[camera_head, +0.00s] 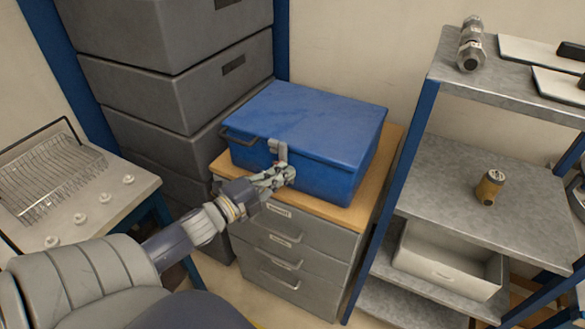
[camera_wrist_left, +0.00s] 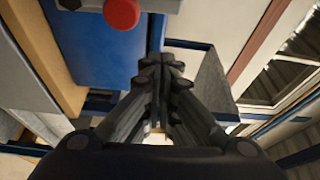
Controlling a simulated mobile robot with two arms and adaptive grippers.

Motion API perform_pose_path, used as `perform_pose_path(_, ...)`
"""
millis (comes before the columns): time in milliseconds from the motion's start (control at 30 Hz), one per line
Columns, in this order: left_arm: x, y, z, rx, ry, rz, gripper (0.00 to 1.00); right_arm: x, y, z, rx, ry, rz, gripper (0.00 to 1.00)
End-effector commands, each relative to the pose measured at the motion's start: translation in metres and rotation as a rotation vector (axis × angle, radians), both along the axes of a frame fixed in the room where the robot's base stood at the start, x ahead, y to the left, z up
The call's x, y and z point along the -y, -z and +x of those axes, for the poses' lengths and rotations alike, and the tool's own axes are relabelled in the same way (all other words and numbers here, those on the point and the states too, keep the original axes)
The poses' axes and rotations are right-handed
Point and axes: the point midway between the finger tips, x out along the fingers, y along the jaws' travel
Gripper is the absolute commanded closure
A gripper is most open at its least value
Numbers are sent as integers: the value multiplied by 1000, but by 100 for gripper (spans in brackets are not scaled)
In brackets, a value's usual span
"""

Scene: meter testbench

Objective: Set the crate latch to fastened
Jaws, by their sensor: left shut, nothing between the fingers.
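The blue crate (camera_head: 320,115) stands with its lid down on a wood-topped drawer cabinet. Its small grey latch (camera_head: 278,148) sits on the front face at the lid edge; I cannot tell its exact setting. My left gripper (camera_head: 288,174) is just below the latch in front of the crate, shut and empty; whether it touches is unclear. In the left wrist view the shut fingers (camera_wrist_left: 163,66) show beside the blue crate wall (camera_wrist_left: 95,50). A round red knob (camera_wrist_left: 122,13) with a grey part beside it shows above the fingers. My right gripper is not in view.
The drawer cabinet (camera_head: 295,254) has a wooden top with narrow free edges. Stacked grey bins (camera_head: 185,100) stand behind left. A wire rack (camera_head: 50,175) lies on the left table.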

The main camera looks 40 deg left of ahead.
Motion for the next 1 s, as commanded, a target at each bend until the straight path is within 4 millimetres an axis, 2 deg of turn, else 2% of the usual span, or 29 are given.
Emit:
perform_pose_path(33, -1, 4, -9, -3, -1, -2, 100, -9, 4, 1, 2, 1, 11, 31)
perform_pose_path(133, -2, 2, -23, -2, 0, -2, 100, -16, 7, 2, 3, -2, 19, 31)
perform_pose_path(333, -5, 1, -40, -1, 0, -2, 100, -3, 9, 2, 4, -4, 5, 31)
perform_pose_path(500, -6, 0, -44, 1, 0, -1, 100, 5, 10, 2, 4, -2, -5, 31)
perform_pose_path(1000, -6, 0, -44, 0, 0, -1, 100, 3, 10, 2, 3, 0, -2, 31)
